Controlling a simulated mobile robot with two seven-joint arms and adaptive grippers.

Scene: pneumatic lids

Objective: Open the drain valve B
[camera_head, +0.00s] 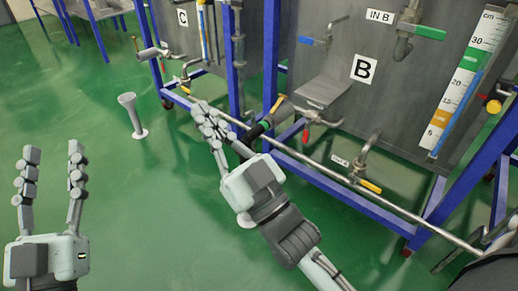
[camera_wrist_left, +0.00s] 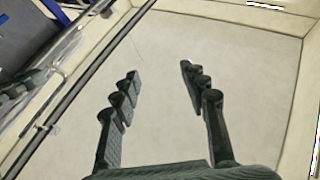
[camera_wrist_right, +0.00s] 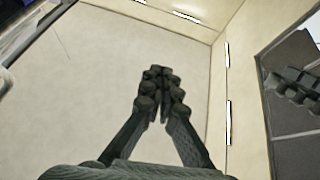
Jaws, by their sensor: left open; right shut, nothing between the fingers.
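Tank B (camera_head: 345,100), a grey panel in a blue frame, carries a large B label (camera_head: 363,68). Low on it, a pipe with a yellow-handled valve (camera_head: 371,186) stands beside a small tag (camera_head: 340,161) too small to read. A red-handled valve (camera_head: 325,121) sits left of it, under a metal box. I cannot tell from lettering which is drain valve B. My right gripper (camera_head: 205,112) is shut and empty, left of tank B near the lower pipe; its shut fingers show in the right wrist view (camera_wrist_right: 160,75). My left gripper (camera_head: 53,152) is open and empty over the floor, far left of the tank.
A green-handled valve (camera_head: 430,32) is by the IN B label, and a blue-handled one (camera_head: 310,41) is at upper left of the tank. A long horizontal pipe (camera_head: 320,174) runs along the front. Tank C (camera_head: 182,18) stands left. Green floor (camera_head: 150,220) is open between my grippers.

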